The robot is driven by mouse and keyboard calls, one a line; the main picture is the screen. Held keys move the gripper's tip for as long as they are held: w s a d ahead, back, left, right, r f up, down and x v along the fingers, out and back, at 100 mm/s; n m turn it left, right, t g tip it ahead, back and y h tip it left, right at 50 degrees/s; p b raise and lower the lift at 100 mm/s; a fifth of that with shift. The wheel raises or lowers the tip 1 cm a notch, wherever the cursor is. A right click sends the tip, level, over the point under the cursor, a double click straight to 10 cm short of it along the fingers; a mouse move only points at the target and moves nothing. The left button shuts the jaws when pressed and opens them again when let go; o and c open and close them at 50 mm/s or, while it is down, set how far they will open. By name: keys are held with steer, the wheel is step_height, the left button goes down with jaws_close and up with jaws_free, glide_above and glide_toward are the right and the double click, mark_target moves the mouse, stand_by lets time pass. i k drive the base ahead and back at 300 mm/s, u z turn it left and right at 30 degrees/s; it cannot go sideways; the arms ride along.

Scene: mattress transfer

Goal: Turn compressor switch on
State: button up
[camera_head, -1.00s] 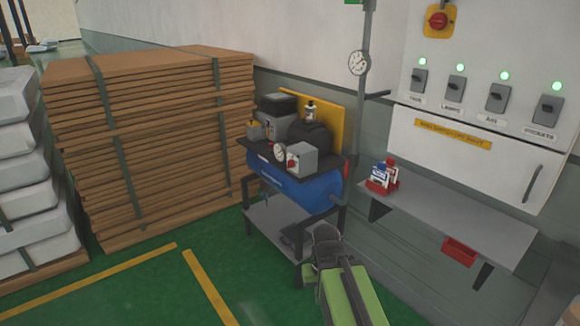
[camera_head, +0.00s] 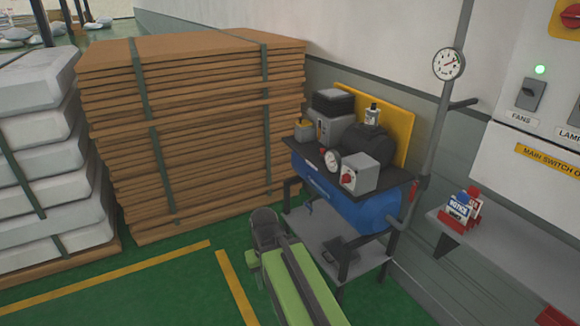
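The compressor (camera_head: 342,200) has a blue tank on a dark metal stand, with a motor and pump on top, in the middle of the view. A grey switch box (camera_head: 360,174) with a small red knob sits at its front edge, beside a round gauge (camera_head: 332,161). The knob's setting is too small to read. My green and grey arm reaches up from the bottom edge, in front of the stand's left legs. Its dark end (camera_head: 264,228) is apart from the switch box, below and left of it. The fingers cannot be made out.
Strapped stacks of brown boards (camera_head: 200,130) and pale wrapped blocks (camera_head: 50,150) stand at left. A grey shelf (camera_head: 490,252) with small bottles (camera_head: 463,206) is at right, by a vertical pipe with a gauge (camera_head: 449,64). The green floor in front is clear.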

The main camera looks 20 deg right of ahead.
mark_target(346, 179)
steer(key=u, duration=1)
steer(key=i, duration=1.3)
steer(key=u, duration=0.8)
steer(key=k, duration=0.75)
steer(key=u, duration=0.2)
steer(key=i, duration=0.75)
steer(key=z, duration=0.05)
